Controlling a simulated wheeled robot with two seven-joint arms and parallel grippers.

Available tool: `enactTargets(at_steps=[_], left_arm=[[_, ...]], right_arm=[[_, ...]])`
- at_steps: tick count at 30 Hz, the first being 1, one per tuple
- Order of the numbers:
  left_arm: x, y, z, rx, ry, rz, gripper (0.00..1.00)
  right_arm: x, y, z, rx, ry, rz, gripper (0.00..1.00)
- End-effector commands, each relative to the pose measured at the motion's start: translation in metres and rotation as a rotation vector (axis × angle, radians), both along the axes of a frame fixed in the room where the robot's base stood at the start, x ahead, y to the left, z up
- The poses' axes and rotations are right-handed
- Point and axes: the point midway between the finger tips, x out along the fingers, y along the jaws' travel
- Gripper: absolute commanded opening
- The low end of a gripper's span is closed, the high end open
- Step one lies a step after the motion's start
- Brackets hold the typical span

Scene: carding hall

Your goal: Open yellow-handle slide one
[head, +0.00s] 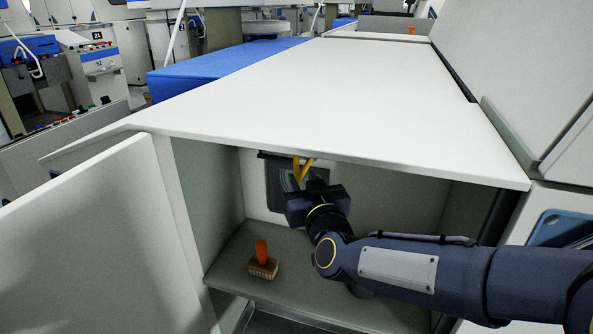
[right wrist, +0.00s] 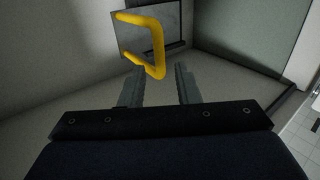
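The yellow handle (head: 302,169) sits on a grey slide plate (head: 276,186) in the back wall of an open cabinet. In the right wrist view the handle (right wrist: 157,44) is a bent yellow bar standing out from the slide plate (right wrist: 176,27). My right gripper (head: 312,187) is inside the cabinet, just in front of the handle. In the right wrist view its two fingers (right wrist: 158,72) are apart, with the near bend of the handle showing between their tips. I cannot tell whether they touch it. My left gripper is not in view.
A brush with an orange handle (head: 262,254) stands on the cabinet shelf (head: 236,262), left of my right arm. A white door (head: 100,245) stands open at the left. The white top (head: 330,95) overhangs the opening closely above my gripper.

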Motion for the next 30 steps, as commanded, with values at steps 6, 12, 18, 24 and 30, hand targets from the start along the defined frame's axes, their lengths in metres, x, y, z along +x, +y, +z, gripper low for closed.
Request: enactTargets(at_steps=[6,12,18,24,30], left_arm=[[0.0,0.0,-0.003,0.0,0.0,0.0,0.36],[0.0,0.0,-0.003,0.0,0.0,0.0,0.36],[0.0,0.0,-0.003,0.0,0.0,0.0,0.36],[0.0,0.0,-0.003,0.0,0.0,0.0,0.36],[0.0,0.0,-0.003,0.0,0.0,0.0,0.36]], right_arm=[[0.036,0.009,-0.002,-0.001,0.002,-0.001,0.29],[0.054,0.015,-0.001,0.0,0.003,0.002,0.29],[0.057,0.016,0.0,0.001,0.002,0.002,0.29],[0.056,0.016,0.0,0.001,0.003,0.002,0.17],[0.056,0.016,-0.001,0.001,0.003,0.002,0.0]])
